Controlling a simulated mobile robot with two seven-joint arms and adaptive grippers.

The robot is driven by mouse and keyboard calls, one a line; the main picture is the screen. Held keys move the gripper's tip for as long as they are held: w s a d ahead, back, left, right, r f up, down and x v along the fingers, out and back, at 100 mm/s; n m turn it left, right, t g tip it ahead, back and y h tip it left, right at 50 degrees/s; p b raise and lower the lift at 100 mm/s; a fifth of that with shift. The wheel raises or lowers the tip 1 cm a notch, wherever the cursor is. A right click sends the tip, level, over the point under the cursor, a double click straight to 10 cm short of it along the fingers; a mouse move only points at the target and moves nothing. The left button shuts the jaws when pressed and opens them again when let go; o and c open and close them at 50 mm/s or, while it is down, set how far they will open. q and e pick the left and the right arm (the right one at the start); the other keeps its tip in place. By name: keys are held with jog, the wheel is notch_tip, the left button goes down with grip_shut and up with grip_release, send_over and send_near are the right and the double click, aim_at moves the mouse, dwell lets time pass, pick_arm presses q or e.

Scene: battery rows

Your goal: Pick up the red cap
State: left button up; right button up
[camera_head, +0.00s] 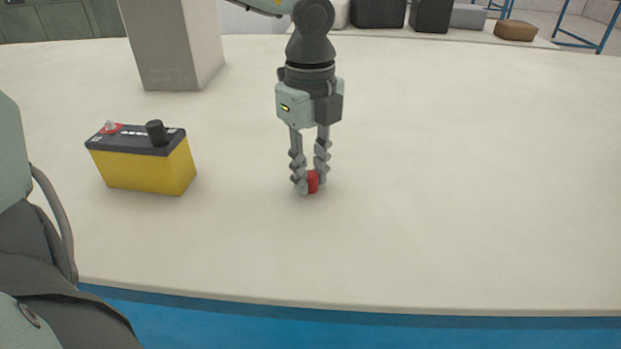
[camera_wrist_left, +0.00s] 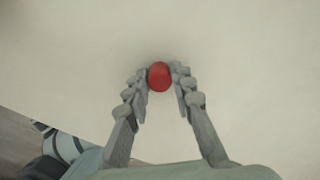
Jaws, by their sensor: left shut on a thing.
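The red cap (camera_head: 313,182) is between the fingertips of my left gripper (camera_head: 310,184), at or just above the pale table top. My left gripper points down and is shut on the cap. In the left wrist view the round red cap (camera_wrist_left: 159,76) sits between the two grey fingertips (camera_wrist_left: 160,80). Whether the cap touches the table cannot be told. My right gripper is not in view.
A yellow and black battery (camera_head: 145,164) with a black cap (camera_head: 156,133) on one terminal stands to the left. A grey block (camera_head: 172,50) stands behind it. The table (camera_head: 470,180) is clear to the right, and its front edge is near.

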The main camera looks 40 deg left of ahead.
aim_at(311, 173)
pick_arm(q)
jog(key=shift+r, duration=0.1)
